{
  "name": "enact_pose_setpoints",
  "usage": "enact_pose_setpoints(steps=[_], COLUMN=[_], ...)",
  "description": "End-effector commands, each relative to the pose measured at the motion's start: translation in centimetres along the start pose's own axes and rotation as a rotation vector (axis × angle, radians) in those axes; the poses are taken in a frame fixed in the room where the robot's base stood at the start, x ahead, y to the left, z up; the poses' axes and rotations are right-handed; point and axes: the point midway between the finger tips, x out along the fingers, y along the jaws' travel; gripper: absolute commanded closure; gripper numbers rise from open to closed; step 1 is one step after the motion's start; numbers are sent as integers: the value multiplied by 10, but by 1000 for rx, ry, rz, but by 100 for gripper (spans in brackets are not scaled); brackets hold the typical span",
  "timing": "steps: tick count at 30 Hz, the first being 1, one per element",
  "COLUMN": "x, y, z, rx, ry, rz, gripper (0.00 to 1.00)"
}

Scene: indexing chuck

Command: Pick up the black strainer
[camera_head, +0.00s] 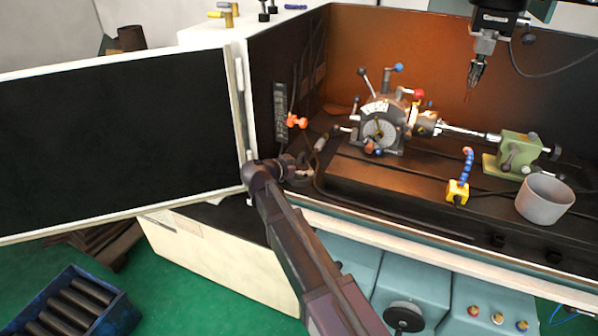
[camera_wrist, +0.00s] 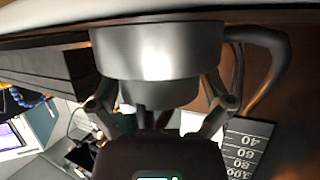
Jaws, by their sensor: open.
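A dark grey, stepped round body, which I take to be the black strainer (camera_wrist: 155,52), fills the upper middle of the wrist view. Its wide part is at the top and a narrower part points toward my gripper (camera_wrist: 158,92). The open fingers stand on either side of the narrower part; whether they touch it I cannot tell. In the head view my gripper (camera_head: 284,166) is by the inner left corner of the machine, and the strainer there is small, dark and hard to make out beside it.
A dark curved hose (camera_wrist: 264,62) runs beside the strainer. A scale plate (camera_wrist: 246,148) shows below it. The indexing chuck (camera_head: 380,128) stands on the machine table, with a grey cup (camera_head: 545,199) and a yellow-based blue nozzle (camera_head: 458,191) to the right. The open door panel (camera_head: 120,138) is at left.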

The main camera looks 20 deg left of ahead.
Motion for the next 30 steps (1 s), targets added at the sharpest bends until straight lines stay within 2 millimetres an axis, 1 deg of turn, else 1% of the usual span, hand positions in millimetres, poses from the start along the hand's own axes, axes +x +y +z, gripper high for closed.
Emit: enact_pose_setpoints(steps=[13, 14, 15, 17, 18, 20, 30], x=[0, 0, 0, 0, 0, 0, 0], y=[0, 0, 0, 0, 0, 0, 0], z=[0, 0, 0, 0, 0, 0, -1], rx=[0, 0, 0, 0, 0, 0, 0], ry=[0, 0, 0, 0, 0, 0, 0], rz=[0, 0, 0, 0, 1, 1, 1], gripper=[0, 9, 21, 39, 50, 68, 69])
